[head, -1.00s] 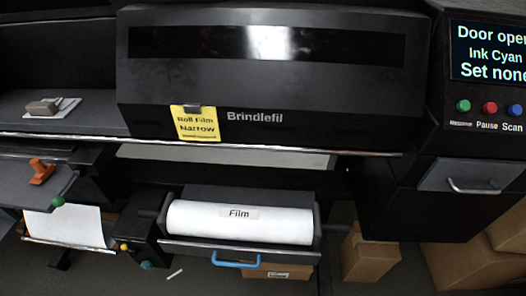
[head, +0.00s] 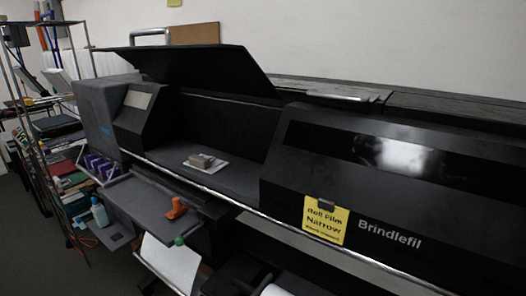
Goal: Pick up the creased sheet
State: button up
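I cannot make out creases on either, so I cannot tell which is the creased sheet. My gripper is not in view.
The printer's left lid (head: 205,68) stands raised. An orange-handled tool (head: 176,208) sits on the side shelf (head: 137,203). A crowded rack (head: 50,140) stands at the left; floor shows at lower left.

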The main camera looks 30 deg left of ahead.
aim_at(207, 163)
jog(key=u, duration=1.2)
